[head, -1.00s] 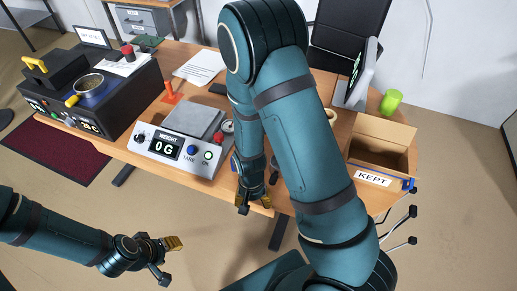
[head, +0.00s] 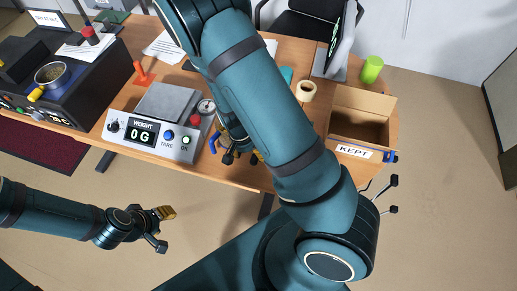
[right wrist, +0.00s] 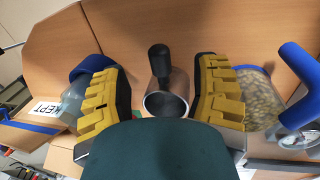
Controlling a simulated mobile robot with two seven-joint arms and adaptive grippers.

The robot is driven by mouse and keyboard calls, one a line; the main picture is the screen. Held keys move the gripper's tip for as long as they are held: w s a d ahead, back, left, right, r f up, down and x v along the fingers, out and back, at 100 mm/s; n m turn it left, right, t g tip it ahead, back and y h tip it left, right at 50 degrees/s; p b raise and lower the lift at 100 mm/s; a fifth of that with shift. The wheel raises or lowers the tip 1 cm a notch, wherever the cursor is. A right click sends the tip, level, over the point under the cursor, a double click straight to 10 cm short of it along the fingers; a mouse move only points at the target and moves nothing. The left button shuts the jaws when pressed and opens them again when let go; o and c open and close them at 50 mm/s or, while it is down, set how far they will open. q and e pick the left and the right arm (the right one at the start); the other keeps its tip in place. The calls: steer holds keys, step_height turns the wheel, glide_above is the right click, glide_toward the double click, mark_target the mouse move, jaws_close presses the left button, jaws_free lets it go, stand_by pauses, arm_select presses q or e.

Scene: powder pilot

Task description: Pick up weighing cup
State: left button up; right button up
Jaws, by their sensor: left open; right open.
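The weighing cup is most likely the small metal cup (right wrist: 178,100) with a black handle in the right wrist view. It sits between the two yellow fingers of my right gripper (right wrist: 160,92), which is open; I cannot tell whether they touch it. In the head view my right gripper (head: 238,157) is low at the table's front edge, right of the scale, and partly hidden by my own arm. The cup cannot be made out there. My left gripper (head: 164,228) is open and empty, in front of the table.
The scale (head: 140,135) reads 0 G, its plate empty. In the right wrist view, a clear container of pellets (right wrist: 250,92) with a blue handle stands close right. A blue-rimmed container (right wrist: 76,103) is close left. The KEPT box (head: 350,153) is at right.

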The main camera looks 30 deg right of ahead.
steer(key=f, duration=0.2)
steer(key=d+f+b, duration=0.1)
steer(key=f, duration=0.2)
steer(key=shift+s+d+f, duration=0.1)
steer(key=shift+s+d, duration=0.05)
steer(key=shift+s, duration=0.05)
jaws_close()
